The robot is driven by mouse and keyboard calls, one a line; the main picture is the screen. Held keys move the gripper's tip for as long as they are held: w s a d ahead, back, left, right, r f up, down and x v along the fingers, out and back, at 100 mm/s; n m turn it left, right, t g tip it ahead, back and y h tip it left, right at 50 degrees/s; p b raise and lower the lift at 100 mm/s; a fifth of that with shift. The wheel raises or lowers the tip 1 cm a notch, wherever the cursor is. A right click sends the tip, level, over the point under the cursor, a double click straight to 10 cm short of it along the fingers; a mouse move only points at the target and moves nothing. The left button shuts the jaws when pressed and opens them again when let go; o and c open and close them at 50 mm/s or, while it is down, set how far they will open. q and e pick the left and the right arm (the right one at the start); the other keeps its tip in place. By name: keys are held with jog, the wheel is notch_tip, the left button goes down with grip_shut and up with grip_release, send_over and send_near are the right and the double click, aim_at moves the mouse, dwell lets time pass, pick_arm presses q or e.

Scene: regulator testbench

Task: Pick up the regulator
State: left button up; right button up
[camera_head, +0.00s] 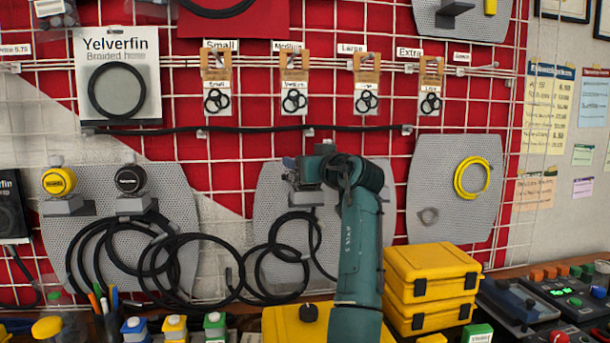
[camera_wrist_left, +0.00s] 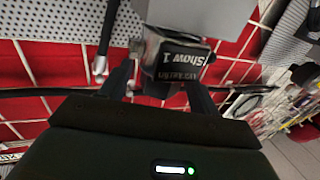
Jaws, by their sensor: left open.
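A dark, boxy regulator (camera_wrist_left: 178,58) with white lettering on its face shows in the left wrist view. It sits against a light grey bracket (camera_wrist_left: 205,15), between the fingers of my left gripper (camera_wrist_left: 156,76). The gripper is open, with its fingers on either side of the regulator; I cannot tell whether they touch it. In the head view my left gripper (camera_head: 304,171) is at the middle grey wall panel (camera_head: 270,205), and my own wrist hides most of the regulator. My right gripper is in neither view.
Two round gauges, yellow (camera_head: 58,181) and black (camera_head: 130,180), sit on brackets at the left. Black hoses (camera_head: 180,270) hang below the panels. Yellow cases (camera_head: 432,275) stand on the bench right of my arm. Packaged rings (camera_head: 293,100) hang above.

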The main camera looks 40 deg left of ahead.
pick_arm(q)
jog(key=shift+x, duration=1.1)
jog(key=shift+d, duration=0.1)
grip_shut()
